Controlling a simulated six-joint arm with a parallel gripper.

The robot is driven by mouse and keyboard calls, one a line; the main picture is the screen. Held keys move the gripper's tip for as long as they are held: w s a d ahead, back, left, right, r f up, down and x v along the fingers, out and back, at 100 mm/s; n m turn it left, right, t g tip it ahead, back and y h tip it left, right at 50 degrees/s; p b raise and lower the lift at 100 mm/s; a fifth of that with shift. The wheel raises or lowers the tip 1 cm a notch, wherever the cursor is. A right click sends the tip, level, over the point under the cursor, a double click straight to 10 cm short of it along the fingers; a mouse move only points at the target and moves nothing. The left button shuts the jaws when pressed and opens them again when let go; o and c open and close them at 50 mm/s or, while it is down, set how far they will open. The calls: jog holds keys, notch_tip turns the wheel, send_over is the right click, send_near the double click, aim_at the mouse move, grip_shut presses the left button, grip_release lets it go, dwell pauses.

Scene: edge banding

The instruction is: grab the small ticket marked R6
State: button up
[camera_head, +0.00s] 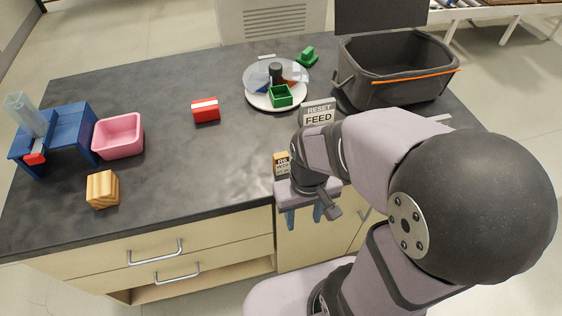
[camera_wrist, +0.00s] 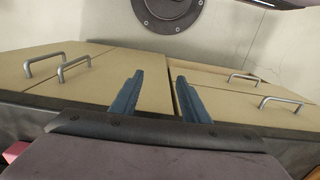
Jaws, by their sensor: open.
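A small tan block with a dark printed label (camera_head: 282,163) stands on the counter near its front edge. Its first line looks like R6 or RS, too small to be sure. My gripper (camera_head: 304,214) is in front of it and points down past the counter's front edge, before the drawers. It is open and empty. In the wrist view its two blue fingers (camera_wrist: 159,80) stand apart with only cabinet fronts beyond them. The ticket does not show in the wrist view. My arm hides part of the counter to the right of the label.
A RESET FEED sign (camera_head: 318,113) stands behind the label. A white plate (camera_head: 257,100) holding a green box, a dark grey bin (camera_head: 385,95), a red block (camera_head: 205,110), a pink bin (camera_head: 118,136), a wooden block (camera_head: 102,189) and a blue stand (camera_head: 68,125) are on the counter. The centre-left front is clear.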

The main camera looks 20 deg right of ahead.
aim_at(276, 160)
jog(key=w+d+r+n+h+p, duration=0.2)
jog(key=w+r+n+h+p, duration=0.3)
jog(key=n+h, duration=0.9)
jog(key=w+a+r+n+t, duration=0.1)
jog(key=a+n, duration=0.1)
jog(key=w+a+r+n+t+h, duration=0.1)
jog(key=w+a+n+t, duration=0.1)
jog(key=w+a+r+n+t, duration=0.1)
jog(key=w+a+n+t, duration=0.1)
jog(key=shift+a+r+h, duration=0.3)
jog(key=shift+r+h, duration=0.05)
jog(key=shift+h, duration=0.05)
jog(key=a+f+n+t, duration=0.1)
jog(key=a+n+t+b, duration=0.1)
jog(key=a, duration=0.1)
jog(key=a+f+b, duration=0.1)
jog(key=a, duration=0.1)
jog(key=shift+a+f+n+t+h, duration=0.15)
jog(key=shift+f+n+t+h, duration=0.15)
jog(key=shift+f+n+t, duration=0.1)
jog(key=shift+r+p+x, duration=0.1)
jog(key=shift+p+x, duration=0.55)
jog(key=shift+x, duration=1)
jog(key=shift+r+p+x, duration=0.15)
jog(key=shift+p+x, duration=0.5)
jog(key=shift+x, duration=1.05)
jog(key=shift+w+d+f, duration=0.1)
jog(key=shift+d, duration=0.25)
grip_shut()
